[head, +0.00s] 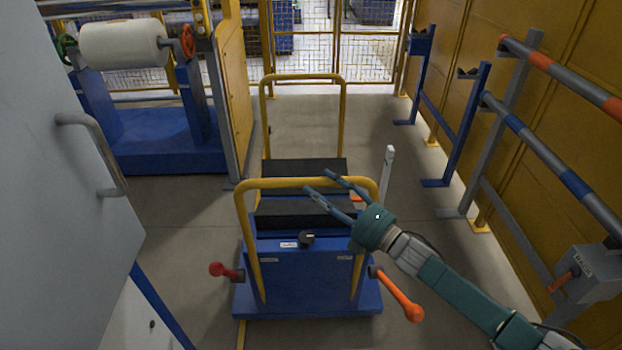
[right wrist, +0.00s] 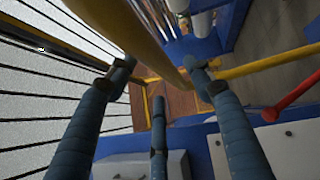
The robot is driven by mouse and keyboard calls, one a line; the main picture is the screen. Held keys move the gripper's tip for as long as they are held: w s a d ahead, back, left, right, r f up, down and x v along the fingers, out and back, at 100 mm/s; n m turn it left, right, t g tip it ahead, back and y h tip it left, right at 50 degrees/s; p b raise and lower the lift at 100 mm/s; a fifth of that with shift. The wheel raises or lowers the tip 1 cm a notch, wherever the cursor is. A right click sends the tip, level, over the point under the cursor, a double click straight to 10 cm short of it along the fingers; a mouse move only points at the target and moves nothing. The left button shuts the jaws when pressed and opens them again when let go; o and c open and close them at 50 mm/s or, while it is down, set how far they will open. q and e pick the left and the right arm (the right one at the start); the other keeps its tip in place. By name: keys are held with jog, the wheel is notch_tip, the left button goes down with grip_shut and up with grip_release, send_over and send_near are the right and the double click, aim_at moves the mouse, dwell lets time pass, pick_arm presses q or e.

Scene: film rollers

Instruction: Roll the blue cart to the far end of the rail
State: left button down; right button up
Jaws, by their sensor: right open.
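The blue cart (head: 305,280) stands on the floor in the middle of the head view. It has a near yellow handle (head: 290,183), a far yellow handle (head: 303,78) and black pads on top. A red-knobbed lever is on its left, and an orange lever (head: 412,310) on its right. My right gripper (head: 316,181) is open at the near handle's top bar, fingers pointing left and away. In the right wrist view a yellow bar (right wrist: 150,45) passes between its spread fingers; I cannot tell whether they touch it. My left gripper is out of view. I cannot make out the rail clearly.
A blue stand with a white roll (head: 125,45) is at the far left, and a grey cabinet door (head: 60,200) is nearer. Racks with grey bars (head: 535,145) line the right wall. A mesh fence (head: 335,45) closes the back. Floor beyond the cart is clear.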

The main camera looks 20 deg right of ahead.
aim_at(315, 185)
jog(key=shift+x, duration=2.15)
jog(key=shift+s, duration=0.1)
grip_shut()
